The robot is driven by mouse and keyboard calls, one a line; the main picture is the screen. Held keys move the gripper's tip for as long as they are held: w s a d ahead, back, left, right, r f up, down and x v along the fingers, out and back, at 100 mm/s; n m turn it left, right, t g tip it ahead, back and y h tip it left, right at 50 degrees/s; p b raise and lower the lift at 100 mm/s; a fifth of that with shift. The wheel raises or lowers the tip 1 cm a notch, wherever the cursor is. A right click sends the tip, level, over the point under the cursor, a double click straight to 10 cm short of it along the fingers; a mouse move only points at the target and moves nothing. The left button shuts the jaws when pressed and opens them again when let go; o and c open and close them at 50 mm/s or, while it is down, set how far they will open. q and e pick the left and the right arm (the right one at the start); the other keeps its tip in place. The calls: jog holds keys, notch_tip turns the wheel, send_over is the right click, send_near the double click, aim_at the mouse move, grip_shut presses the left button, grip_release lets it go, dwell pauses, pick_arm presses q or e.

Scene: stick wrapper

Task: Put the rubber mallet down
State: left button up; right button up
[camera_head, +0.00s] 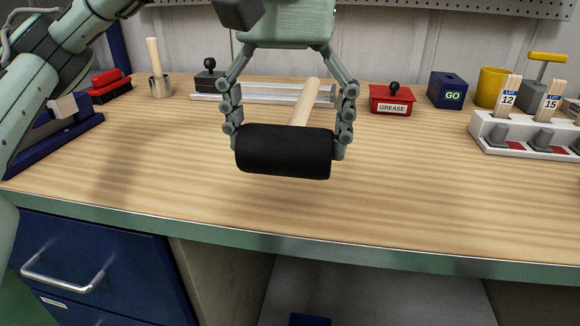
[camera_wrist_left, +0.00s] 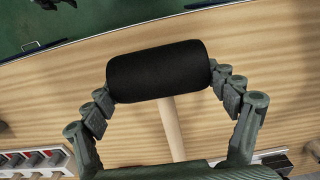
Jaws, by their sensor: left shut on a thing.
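The rubber mallet has a black cylindrical head (camera_head: 284,151) and a pale wooden handle (camera_head: 306,102). My left gripper (camera_head: 287,140) is shut on the mallet head, one finger at each end. The handle points back, away from the bench's front edge. The left wrist view also shows the mallet head (camera_wrist_left: 158,71) between the fingertips, with the handle running down the picture. The mallet is over the wooden benchtop; I cannot tell whether it touches the wood. My right gripper is not in view.
The benchtop (camera_head: 430,200) is clear around the mallet. At the back stand a red grease box (camera_head: 391,100), a dark GO box (camera_head: 447,91), a yellow cup (camera_head: 491,87) and a red brush (camera_head: 108,84). A white rack (camera_head: 493,131) with lot-tagged sticks stands at right.

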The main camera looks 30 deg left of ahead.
pick_arm(q)
jog(key=shift+w+f, duration=0.2)
jog(key=shift+w, duration=0.15)
jog(key=shift+f, duration=0.35)
jog(key=shift+f+b, duration=0.45)
jog(key=shift+f, duration=1.15)
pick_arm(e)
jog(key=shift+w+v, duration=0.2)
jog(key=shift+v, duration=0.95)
pick_arm(q)
jog(key=shift+f, duration=0.25)
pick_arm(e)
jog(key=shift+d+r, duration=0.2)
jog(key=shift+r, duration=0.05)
pick_arm(q)
jog(key=o, duration=1.4)
jog(key=shift+o, duration=0.2)
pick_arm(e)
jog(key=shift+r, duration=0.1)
pick_arm(q)
jog(key=shift+r, duration=0.15)
